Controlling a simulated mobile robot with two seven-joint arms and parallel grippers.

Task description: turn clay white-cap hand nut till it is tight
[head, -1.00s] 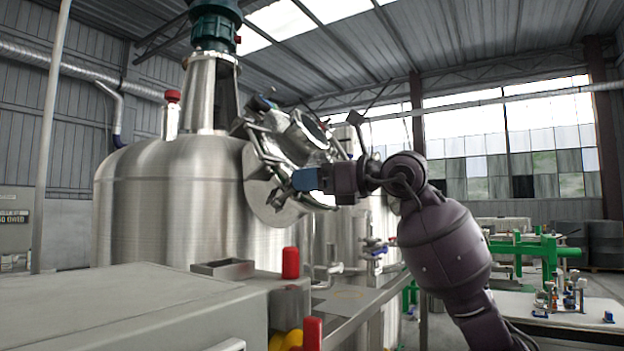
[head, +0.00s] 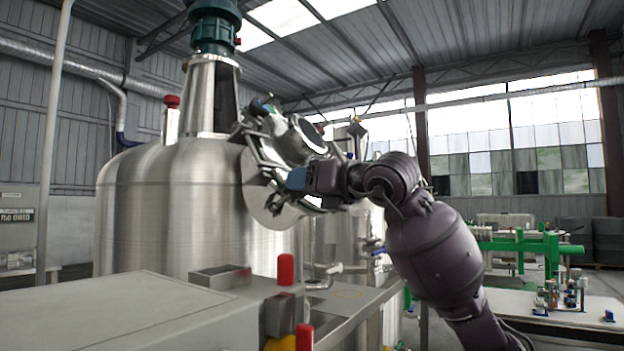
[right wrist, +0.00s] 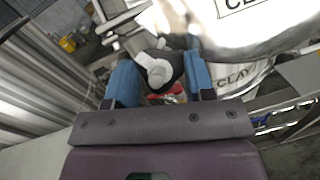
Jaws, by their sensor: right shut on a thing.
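The white-cap hand nut (right wrist: 157,70) shows in the right wrist view, with a white cap on a dark body. It lies between the two blue fingers of my right gripper (right wrist: 160,82), which is shut on it. A label reading CLAY (right wrist: 236,77) is on the shiny metal beside it. In the head view my right gripper (head: 297,180) is at the lower right edge of the round hatch (head: 272,205) on the steel tank (head: 165,225). The nut is hidden there by the gripper. My left gripper is not in view.
A grey bench or cabinet (head: 130,307) fills the lower left, with a red-capped part (head: 286,269) at its right end. A metal rail (head: 360,318) runs beside it. A green frame (head: 520,246) and a white table (head: 550,312) stand at the right.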

